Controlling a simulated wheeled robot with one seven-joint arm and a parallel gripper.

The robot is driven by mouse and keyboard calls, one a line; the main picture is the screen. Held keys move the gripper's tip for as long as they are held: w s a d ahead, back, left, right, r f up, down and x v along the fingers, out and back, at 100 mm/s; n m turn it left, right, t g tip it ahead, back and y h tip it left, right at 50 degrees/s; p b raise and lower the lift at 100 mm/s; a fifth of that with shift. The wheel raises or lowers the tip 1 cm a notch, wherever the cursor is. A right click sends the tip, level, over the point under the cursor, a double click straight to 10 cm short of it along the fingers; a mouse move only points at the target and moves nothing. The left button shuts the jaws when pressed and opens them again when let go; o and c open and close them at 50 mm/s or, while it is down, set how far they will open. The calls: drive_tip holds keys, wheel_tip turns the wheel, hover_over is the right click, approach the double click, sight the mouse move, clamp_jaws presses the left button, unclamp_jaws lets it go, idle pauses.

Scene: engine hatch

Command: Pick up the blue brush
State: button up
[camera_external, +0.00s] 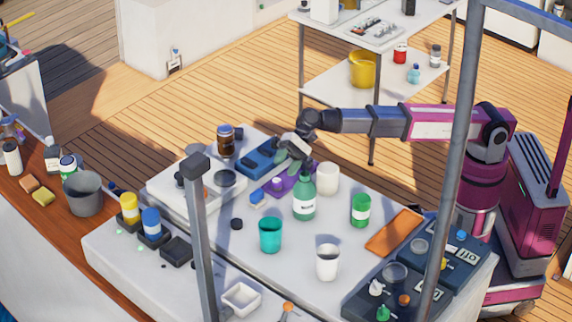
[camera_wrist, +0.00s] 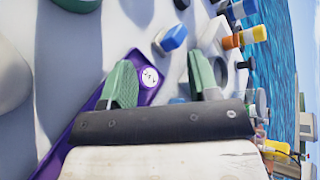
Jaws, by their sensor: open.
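A small blue-and-white piece (camera_external: 257,199), which looks like the blue brush, lies on the white hatch top by the left end of the purple tray (camera_external: 272,187). A blue-and-white piece (camera_wrist: 171,39) also shows in the wrist view, beyond and between my fingertips. Any handle is hard to make out. My gripper (camera_external: 295,164) is open, its green fingers pointing down above the purple tray, behind the green bottle. In the wrist view my gripper (camera_wrist: 160,62) has its fingers apart with nothing clearly held; the left finger overlaps the purple tray (camera_wrist: 76,128).
The green bottle (camera_external: 304,199) stands close in front of my gripper, with a white cup (camera_external: 328,178) to its right. A blue tray (camera_external: 257,157) and a brown jar (camera_external: 226,140) are behind left. A teal cup (camera_external: 270,235) stands in front. Grey posts (camera_external: 201,240) rise nearer the camera.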

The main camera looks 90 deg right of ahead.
sight(261, 189)
drive_tip(key=m, duration=0.2)
drive_tip(key=m+t, duration=0.1)
drive_tip(key=m, duration=0.3)
drive_tip(key=shift+w+d+f+m+t+h, duration=0.15)
drive_tip(key=shift+w+d+m+t+h, duration=0.15)
drive_tip(key=shift+w+d+m+h, duration=0.1)
drive_tip(key=m, duration=0.4)
drive_tip(key=m+t, duration=0.1)
drive_tip(key=m, duration=0.1)
drive_tip(key=shift+w+d+f+m+h, duration=0.1)
drive_tip(key=shift+w+d+m+h, duration=0.2)
drive_tip(key=shift+d, duration=0.05)
drive_tip(key=x, duration=0.4)
drive_tip(key=shift+w+a, duration=0.2)
drive_tip(key=shift+w, duration=0.1)
drive_tip(key=shift+x, duration=3.15)
drive_tip(key=shift+s+f, duration=0.1)
drive_tip(key=shift+s, duration=0.1)
clamp_jaws()
